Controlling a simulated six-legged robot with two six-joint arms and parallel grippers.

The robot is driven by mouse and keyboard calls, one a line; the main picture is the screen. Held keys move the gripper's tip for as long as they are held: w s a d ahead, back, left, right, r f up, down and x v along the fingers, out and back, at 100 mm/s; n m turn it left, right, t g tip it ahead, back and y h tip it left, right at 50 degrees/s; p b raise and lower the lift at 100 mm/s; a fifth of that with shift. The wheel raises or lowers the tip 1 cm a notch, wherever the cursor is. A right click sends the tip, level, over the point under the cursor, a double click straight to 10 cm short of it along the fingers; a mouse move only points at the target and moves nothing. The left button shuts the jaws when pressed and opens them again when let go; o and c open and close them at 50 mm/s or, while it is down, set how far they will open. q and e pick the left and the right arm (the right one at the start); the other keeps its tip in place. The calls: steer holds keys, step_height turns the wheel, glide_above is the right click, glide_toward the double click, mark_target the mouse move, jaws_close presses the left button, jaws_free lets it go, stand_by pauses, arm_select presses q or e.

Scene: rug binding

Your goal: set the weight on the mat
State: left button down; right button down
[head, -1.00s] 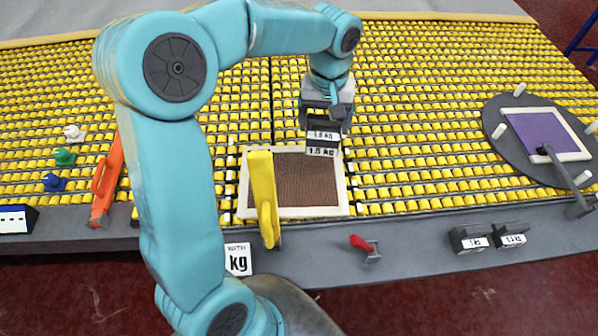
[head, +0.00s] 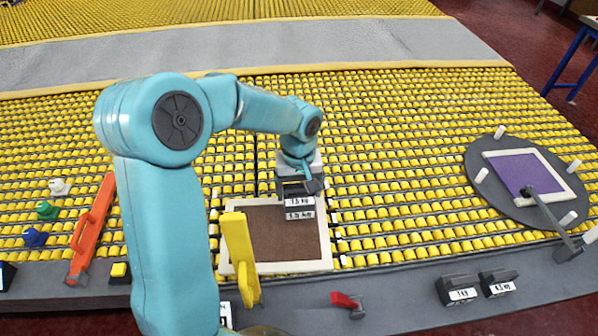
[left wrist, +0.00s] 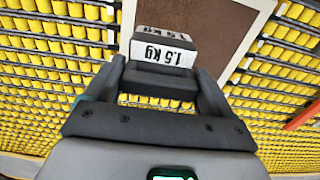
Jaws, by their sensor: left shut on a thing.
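My left gripper (head: 299,186) is shut on a dark weight (head: 300,209) with white labels. In the left wrist view the weight (left wrist: 163,50) reads 1.5 kg and sits between the fingers (left wrist: 160,82). The mat is a brown panel with a cream border (head: 275,268). In the head view the weight overlaps the mat's far right part. In the left wrist view it overlaps the mat's brown face (left wrist: 200,17) and border. Whether its underside touches the mat is hidden. My right gripper is not in view.
A yellow upright lever (head: 240,255) stands at the mat's front left. An orange lever (head: 92,230) is farther left. A red handle (head: 345,301) and two dark weights (head: 458,290) (head: 498,283) are along the front ledge. A round turntable (head: 480,190) with a purple panel (head: 520,173) is at right.

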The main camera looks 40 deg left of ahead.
mark_target(300, 201)
arm_select(q)
steer(key=f, duration=0.5)
steer(key=shift+w+f, duration=0.1)
steer(key=shift+w, duration=0.3)
steer(key=shift+s+a+f, duration=0.1)
steer(key=shift+a+f, duration=0.05)
steer(key=shift+f, duration=0.15)
steer(key=shift+s+d+f, duration=0.15)
steer(key=shift+d+f, duration=0.05)
steer(key=shift+f, duration=0.25)
steer(key=f, duration=0.3)
steer(key=shift+w+a+f+p, duration=0.15)
steer(key=shift+w+f+p, duration=0.05)
steer(key=shift+f+p, duration=0.2)
steer(key=shift+s+r, duration=0.15)
steer(key=shift+r, duration=0.05)
steer(key=shift+f, duration=0.2)
jaws_free()
steer(key=shift+f, duration=0.1)
steer(key=shift+d+r, duration=0.2)
steer(key=shift+r, duration=0.2)
step_height(300, 201, up, 11)
steer(key=shift+a+f+b, duration=0.1)
steer(key=shift+b, duration=0.4)
steer(key=shift+r, duration=0.45)
